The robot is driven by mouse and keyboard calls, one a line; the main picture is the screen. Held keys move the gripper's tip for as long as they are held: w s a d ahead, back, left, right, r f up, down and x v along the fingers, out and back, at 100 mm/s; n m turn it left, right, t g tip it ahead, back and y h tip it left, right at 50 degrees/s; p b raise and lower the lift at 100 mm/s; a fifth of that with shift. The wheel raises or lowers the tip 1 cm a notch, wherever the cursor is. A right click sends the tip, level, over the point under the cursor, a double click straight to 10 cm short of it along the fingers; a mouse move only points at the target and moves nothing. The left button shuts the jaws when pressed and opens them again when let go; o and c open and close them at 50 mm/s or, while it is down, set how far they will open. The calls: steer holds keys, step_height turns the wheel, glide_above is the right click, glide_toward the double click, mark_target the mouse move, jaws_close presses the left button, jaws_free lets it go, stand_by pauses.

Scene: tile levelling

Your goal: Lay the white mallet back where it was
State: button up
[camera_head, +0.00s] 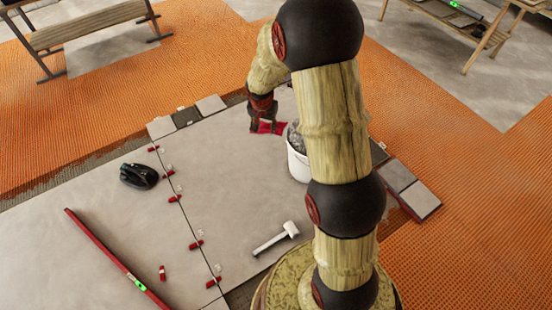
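The white mallet (276,238) lies on the large grey tile near the front, left of my arm's lower links. Its head (291,229) points to the upper right and its handle runs to the lower left. My gripper (263,128) points down near the far edge of the same tile, well away from the mallet. Its fingers look apart, with a flat red thing (270,128) showing between and beside them. Whether the fingers touch the red thing cannot be told. The mallet is not in my gripper.
A white bucket (298,164) with grey contents stands behind my arm, partly hidden. Red levelling clips (196,244) line the tile joint. A black tool (138,176) and a long red level (115,260) lie on the left tile. A bench (85,33) stands at the back left.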

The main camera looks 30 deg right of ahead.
steer(key=s+a+r+n+t, duration=0.1)
steer(key=s+a+r+n, duration=0.15)
steer(key=s+r, duration=0.55)
steer(key=s+a+r+n+t, duration=0.1)
steer(key=s+a+r, duration=0.25)
steer(key=r, duration=0.75)
steer(key=s+a+r+n+y, duration=0.1)
steer(key=s+a+r+n, duration=0.1)
steer(key=s, duration=0.8)
steer(key=s+a+r+n+t, duration=0.1)
steer(key=s+a+r+n, duration=0.2)
steer(key=s, duration=0.6)
step_height(320, 180, up, 3)
steer(key=shift+s+a+r+y, duration=0.2)
steer(key=shift+s+a+y, duration=0.2)
steer(key=shift+a, duration=0.75)
steer(key=shift+n, duration=0.25)
steer(key=shift+o, duration=0.5)
step_height(320, 180, up, 2)
steer(key=shift+w+p, duration=0.1)
steer(key=shift+p, duration=0.85)
steer(key=o, duration=0.3)
steer(key=shift+f, duration=0.1)
steer(key=shift+c, duration=0.4)
